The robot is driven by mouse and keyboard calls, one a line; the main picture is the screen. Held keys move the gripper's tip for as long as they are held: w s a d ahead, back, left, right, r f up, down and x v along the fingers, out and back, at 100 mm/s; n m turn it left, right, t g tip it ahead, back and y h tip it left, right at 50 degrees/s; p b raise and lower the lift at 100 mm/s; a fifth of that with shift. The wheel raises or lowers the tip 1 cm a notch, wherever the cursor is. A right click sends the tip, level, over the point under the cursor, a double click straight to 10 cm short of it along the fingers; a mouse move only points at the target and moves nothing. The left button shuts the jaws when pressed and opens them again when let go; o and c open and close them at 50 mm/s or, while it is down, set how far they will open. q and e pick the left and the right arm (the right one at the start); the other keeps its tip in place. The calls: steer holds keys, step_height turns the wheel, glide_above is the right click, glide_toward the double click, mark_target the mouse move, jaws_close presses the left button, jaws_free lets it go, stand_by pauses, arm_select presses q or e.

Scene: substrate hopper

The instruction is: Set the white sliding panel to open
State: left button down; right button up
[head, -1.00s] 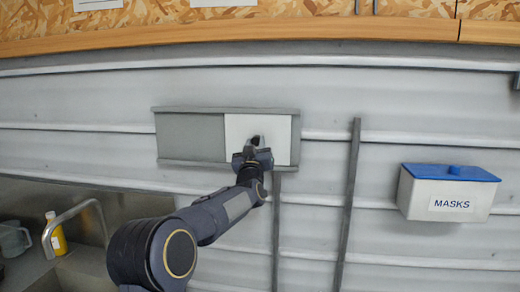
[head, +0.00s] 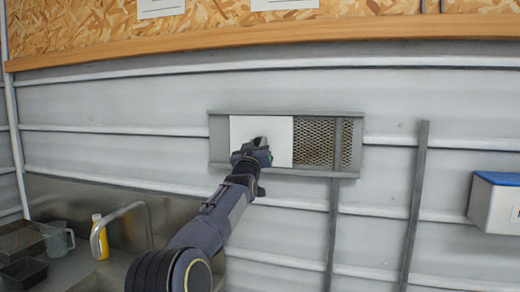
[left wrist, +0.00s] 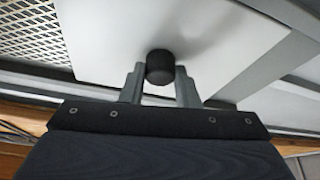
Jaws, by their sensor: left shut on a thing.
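The white sliding panel (head: 273,132) sits in a grey wall frame (head: 290,112), toward the left part of it. A mesh vent (head: 315,141) shows uncovered to the right of the panel. A narrow grey strip of the frame shows left of the panel. My left gripper (head: 257,147) is at the panel's lower middle. In the left wrist view the panel (left wrist: 105,35) carries a round black knob (left wrist: 160,67), and my left gripper's fingers (left wrist: 160,85) are closed around it. Mesh (left wrist: 30,30) shows there too. My right gripper is not in view.
A grey upright bar (head: 413,205) and a thinner one stand on the wall right of the vent. A blue-lidded white box (head: 495,205) hangs at the far right. A sink with a tap (head: 125,212) and yellow bottle (head: 97,236) is at lower left.

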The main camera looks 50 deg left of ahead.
arm_select(q)
steer(key=c, duration=1.1)
jaws_free()
steer(key=shift+s+d+f, duration=0.15)
steer(key=shift+f, duration=0.05)
steer(key=b+v, duration=0.4)
steer(key=v, duration=0.3)
steer(key=shift+s, duration=0.15)
steer(key=shift+d, duration=0.1)
